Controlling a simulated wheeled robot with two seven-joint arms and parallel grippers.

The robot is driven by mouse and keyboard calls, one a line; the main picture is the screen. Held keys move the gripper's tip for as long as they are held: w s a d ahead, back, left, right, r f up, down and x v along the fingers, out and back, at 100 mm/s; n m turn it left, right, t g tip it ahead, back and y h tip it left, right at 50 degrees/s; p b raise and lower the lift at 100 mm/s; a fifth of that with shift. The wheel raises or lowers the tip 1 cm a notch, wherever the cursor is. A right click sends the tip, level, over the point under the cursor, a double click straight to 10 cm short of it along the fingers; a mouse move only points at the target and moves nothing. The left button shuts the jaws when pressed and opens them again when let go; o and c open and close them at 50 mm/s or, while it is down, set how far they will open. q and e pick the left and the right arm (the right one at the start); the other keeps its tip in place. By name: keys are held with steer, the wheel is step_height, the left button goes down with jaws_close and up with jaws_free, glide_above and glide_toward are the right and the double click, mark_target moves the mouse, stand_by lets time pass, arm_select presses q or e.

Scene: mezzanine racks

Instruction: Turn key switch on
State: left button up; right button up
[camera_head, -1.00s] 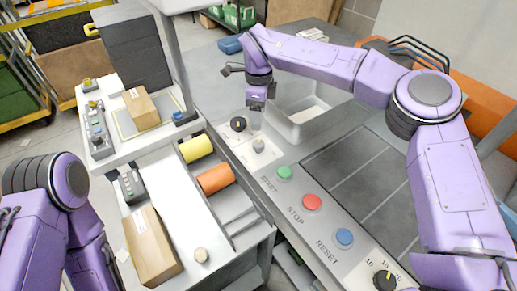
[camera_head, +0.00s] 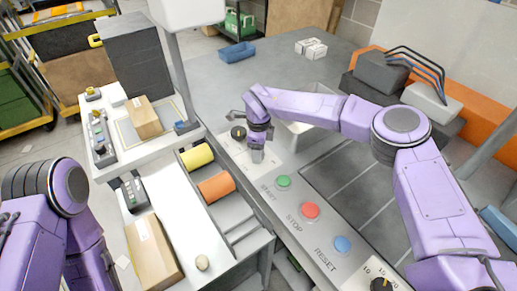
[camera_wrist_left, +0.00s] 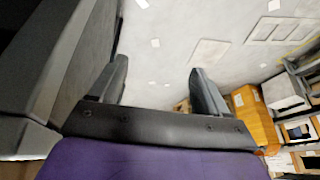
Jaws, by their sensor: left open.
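The sloped control panel (camera_head: 262,174) carries a round black knob (camera_head: 238,133) near its far end. A small grey switch that showed beside this knob earlier is now hidden behind my right gripper (camera_head: 257,155). My right gripper points down over that spot, and I cannot tell whether it touches the switch or how far its fingers are apart. My left gripper (camera_wrist_left: 155,75) is open and empty in the left wrist view, with floor beyond its fingers. In the head view only my left arm's links show, at the left edge.
Nearer on the panel are a green START button (camera_head: 283,182), a red STOP button (camera_head: 310,210), a blue RESET button (camera_head: 342,244) and a dial (camera_head: 381,285). Left are yellow (camera_head: 197,156) and orange (camera_head: 216,187) rollers. A post (camera_head: 178,75) rises behind them.

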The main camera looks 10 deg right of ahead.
steer(key=c, duration=0.7)
steer(key=shift+m, duration=0.3)
steer(key=m+b, duration=0.2)
steer(key=shift+m, duration=0.3)
steer(key=m+b, duration=0.3)
steer(key=m, duration=0.2)
steer(key=shift+w+m, duration=0.1)
steer(key=shift+m, duration=0.2)
steer(key=m+b, duration=0.3)
steer(key=m, duration=0.2)
steer(key=shift+r+m+b, duration=0.1)
steer(key=shift+m+b, duration=1.2)
steer(key=shift+m, duration=0.7)
